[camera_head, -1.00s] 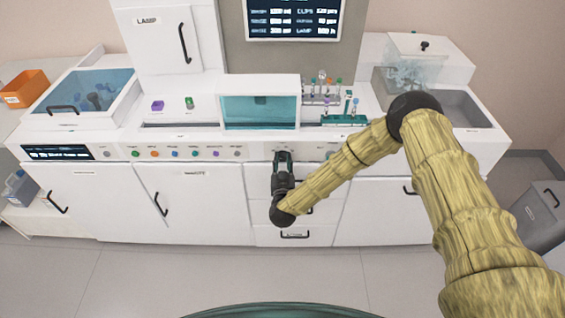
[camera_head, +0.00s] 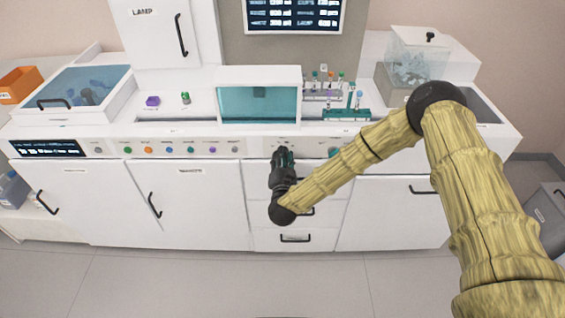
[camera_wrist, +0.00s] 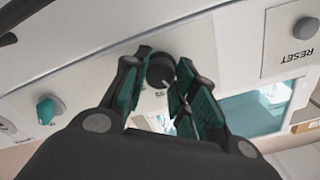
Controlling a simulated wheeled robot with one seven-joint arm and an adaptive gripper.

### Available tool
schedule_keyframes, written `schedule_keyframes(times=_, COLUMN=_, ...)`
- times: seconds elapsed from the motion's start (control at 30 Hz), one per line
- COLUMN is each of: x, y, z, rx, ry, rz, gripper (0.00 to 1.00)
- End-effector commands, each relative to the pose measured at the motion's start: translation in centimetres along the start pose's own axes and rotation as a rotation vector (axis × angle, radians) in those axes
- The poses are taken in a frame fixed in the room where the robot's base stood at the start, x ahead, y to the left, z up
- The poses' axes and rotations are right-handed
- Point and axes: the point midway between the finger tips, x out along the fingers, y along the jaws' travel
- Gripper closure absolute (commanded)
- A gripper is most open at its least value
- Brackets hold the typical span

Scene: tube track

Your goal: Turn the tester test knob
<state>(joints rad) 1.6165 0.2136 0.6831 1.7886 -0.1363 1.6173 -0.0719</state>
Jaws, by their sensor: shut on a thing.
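A round dark knob (camera_wrist: 160,70) sits on the white front panel in the wrist view, with small marks beside it. My gripper (camera_wrist: 162,76) is closed around this knob, one teal-padded finger on each side. In the head view my gripper (camera_head: 283,156) is at the bench's front panel, right of the middle, and hides the knob. A teal knob (camera_wrist: 48,108) is on the same panel to the left in the wrist view, apart from my fingers.
A RESET button (camera_wrist: 304,28) is on the panel at the right in the wrist view. A row of coloured buttons (camera_head: 169,149) runs left of my gripper. Drawer handles (camera_head: 296,238) stick out below it. A teal-windowed box (camera_head: 258,102) stands above.

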Motion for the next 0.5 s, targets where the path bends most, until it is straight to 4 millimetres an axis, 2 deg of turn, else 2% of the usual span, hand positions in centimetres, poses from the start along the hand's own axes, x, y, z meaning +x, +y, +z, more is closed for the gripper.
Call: schedule_keyframes(times=0.5, x=-0.03, y=0.15, z=0.02, rx=0.064, ry=-0.001, rz=0.002, gripper=0.96)
